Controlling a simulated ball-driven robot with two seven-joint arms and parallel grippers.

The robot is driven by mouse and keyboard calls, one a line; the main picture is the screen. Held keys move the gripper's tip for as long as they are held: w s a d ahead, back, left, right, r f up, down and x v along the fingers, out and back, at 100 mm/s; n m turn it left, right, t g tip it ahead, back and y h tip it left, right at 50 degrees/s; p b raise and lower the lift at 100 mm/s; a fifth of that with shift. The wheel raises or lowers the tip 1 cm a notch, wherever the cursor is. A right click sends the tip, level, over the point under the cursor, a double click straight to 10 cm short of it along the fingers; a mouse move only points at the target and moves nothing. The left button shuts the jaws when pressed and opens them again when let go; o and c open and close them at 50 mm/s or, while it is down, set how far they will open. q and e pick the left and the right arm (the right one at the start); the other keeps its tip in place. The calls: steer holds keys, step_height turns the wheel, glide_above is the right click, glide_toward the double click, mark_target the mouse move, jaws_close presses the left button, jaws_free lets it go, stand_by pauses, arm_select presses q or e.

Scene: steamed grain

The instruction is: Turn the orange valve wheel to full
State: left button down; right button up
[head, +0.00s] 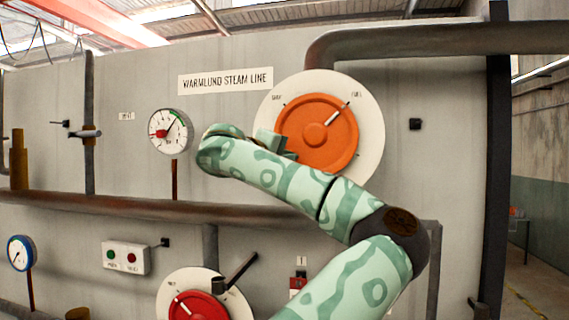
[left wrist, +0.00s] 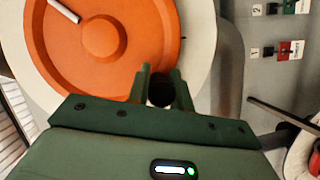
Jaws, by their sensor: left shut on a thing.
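The orange valve wheel (head: 312,141) sits on a round white plate (head: 372,125) marked SHUT at upper left and FULL at upper right. Its white pointer line (head: 339,115) points up and right, toward the FULL mark. The wheel (left wrist: 115,75) also fills the upper left of the left wrist view. My left gripper (head: 280,146) is at the wheel's left rim in the head view. In the left wrist view its fingers (left wrist: 161,85) are shut on a dark round handle (left wrist: 160,92) at the rim. My right gripper is not in view.
A white gauge (head: 170,131) with a green arc is left of the wheel. A pipe (head: 440,40) runs above, another (head: 110,205) below. A red valve wheel (head: 198,306) with a dark lever (head: 240,268) and a button box (head: 126,257) are lower on the panel.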

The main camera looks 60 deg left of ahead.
arm_select(q)
steer(key=shift+f, duration=0.1)
steer(key=c, duration=1.3)
jaws_free()
steer(key=shift+w, duration=0.1)
steer(key=shift+o, duration=0.2)
steer(key=b+v, duration=0.5)
steer(key=v, duration=1.1)
